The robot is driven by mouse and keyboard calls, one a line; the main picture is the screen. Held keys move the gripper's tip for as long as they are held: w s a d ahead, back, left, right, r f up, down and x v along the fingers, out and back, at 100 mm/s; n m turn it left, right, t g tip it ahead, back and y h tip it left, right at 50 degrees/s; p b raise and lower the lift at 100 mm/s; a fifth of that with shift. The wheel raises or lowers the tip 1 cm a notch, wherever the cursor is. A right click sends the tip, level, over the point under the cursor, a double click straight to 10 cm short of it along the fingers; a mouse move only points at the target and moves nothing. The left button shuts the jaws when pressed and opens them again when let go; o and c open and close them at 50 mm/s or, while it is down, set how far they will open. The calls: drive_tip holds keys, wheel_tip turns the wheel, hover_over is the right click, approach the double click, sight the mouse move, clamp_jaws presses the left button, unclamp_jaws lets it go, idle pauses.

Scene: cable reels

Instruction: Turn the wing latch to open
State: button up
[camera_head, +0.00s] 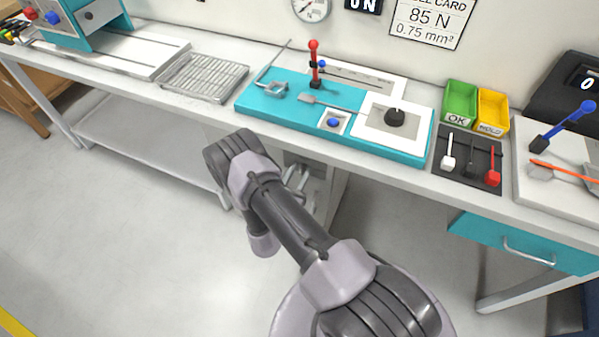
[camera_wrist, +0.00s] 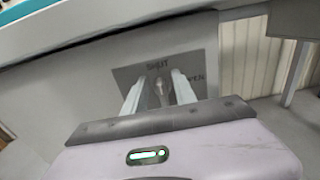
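The wing latch (camera_wrist: 161,90) shows in the wrist view as a small grey piece on a dark plate (camera_wrist: 124,75) marked "SHUT". It appears upright. My gripper (camera_wrist: 158,82) is open, with one pale finger on each side of the latch and gaps visible between. I cannot tell how close the fingertips are to the panel. In the head view my gripper (camera_head: 299,178) is below the bench edge, in front of the grey cabinet under it. The latch cannot be made out there.
The bench (camera_head: 215,108) overhangs the area above my gripper. It carries a teal fixture board (camera_head: 262,104), a wire tray (camera_head: 203,76), and green (camera_head: 460,100) and yellow (camera_head: 492,108) bins. A teal drawer (camera_head: 520,243) is at right. The floor in front is clear.

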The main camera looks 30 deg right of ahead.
drive_tip(key=shift+c, duration=0.4)
clamp_jaws()
drive_tip(key=shift+s, duration=0.15)
drive_tip(key=m, duration=0.4)
drive_tip(key=shift+s+d+f, duration=0.1)
drive_tip(key=shift+s+d, duration=0.1)
drive_tip(key=shift+s, duration=0.05)
drive_tip(key=m, duration=0.4)
drive_tip(key=f+m, duration=0.1)
drive_tip(key=m, duration=0.4)
drive_tip(key=m+p, duration=0.1)
drive_tip(key=m, duration=0.3)
drive_tip(key=shift+s+d+f+m, duration=0.3)
drive_tip(key=shift+s, duration=0.1)
drive_tip(key=shift+w+m, duration=0.1)
drive_tip(key=shift+m, duration=0.2)
